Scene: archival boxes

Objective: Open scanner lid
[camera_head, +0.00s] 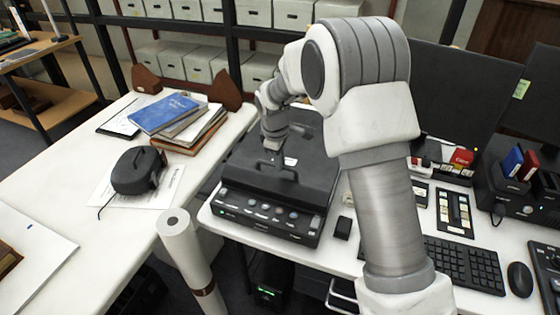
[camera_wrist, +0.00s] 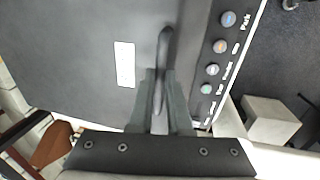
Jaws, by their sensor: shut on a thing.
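The scanner (camera_head: 268,215) is a dark box on the white desk, with a row of round buttons along its front. Its black lid (camera_head: 240,160) appears down, lying flat on the body. A raised handle (camera_head: 275,168) stands near the lid's front edge. My gripper (camera_head: 277,155) comes down over the lid at this handle. In the wrist view, the two fingers of my gripper (camera_wrist: 160,95) are closed around the dark handle (camera_wrist: 165,48). The wrist view also shows the lid's white label (camera_wrist: 125,64) and the buttons beside it. My arm hides part of the lid's right side in the head view.
A side table at left bears stacked books (camera_head: 185,125), a black device (camera_head: 138,170) and papers. A rolled white tube (camera_head: 180,240) stands near the scanner's front left. A keyboard (camera_head: 465,262), mouse (camera_head: 519,279) and monitor (camera_head: 455,95) are at right. Shelved boxes stand behind.

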